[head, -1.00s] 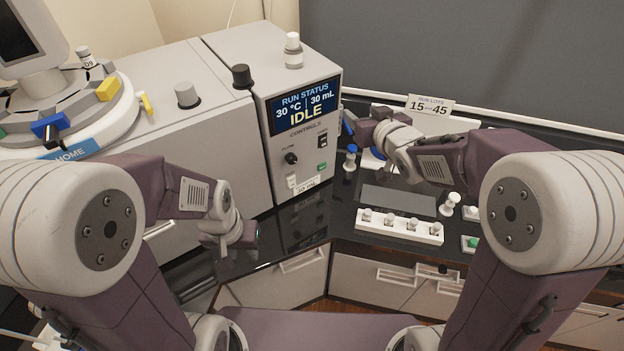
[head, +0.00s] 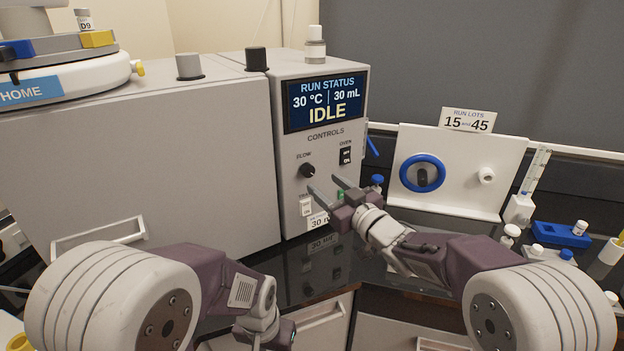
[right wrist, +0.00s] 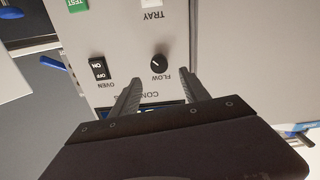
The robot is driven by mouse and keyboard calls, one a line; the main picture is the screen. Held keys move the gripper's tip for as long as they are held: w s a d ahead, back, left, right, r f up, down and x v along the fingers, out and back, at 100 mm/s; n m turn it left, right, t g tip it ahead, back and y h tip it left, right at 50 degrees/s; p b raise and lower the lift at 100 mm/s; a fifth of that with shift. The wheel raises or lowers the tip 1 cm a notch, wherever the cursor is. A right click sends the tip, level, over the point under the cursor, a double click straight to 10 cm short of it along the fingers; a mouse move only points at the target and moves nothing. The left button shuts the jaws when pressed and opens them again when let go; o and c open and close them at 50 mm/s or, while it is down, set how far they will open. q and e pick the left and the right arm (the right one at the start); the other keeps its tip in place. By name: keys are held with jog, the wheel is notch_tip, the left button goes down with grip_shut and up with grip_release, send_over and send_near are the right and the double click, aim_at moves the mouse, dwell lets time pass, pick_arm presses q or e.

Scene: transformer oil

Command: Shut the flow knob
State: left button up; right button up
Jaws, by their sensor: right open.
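The flow knob (head: 307,171) is a small black round knob on the control panel (head: 324,154), below the label FLOW. In the right wrist view the flow knob (right wrist: 159,61) shows upside down with a white pointer line, just beyond and between the two fingertips. My right gripper (head: 326,188) is open and empty, its fingers pointing at the panel just below and right of the knob; it also shows in the right wrist view (right wrist: 161,78). No contact with the knob shows. My left gripper (head: 268,335) is low at the front, partly cut off, and its jaws cannot be made out.
The display (head: 326,102) reads IDLE. An oven switch (head: 345,156) sits right of the knob and a tray switch (head: 306,206) below it. A white board with a blue ring (head: 422,174) stands at the right. Small bottles stand at the far right.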

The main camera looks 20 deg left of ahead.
aim_at(310, 172)
jog(key=p+x, duration=0.1)
jog(key=x, duration=0.7)
jog(key=shift+f, duration=0.1)
grip_shut()
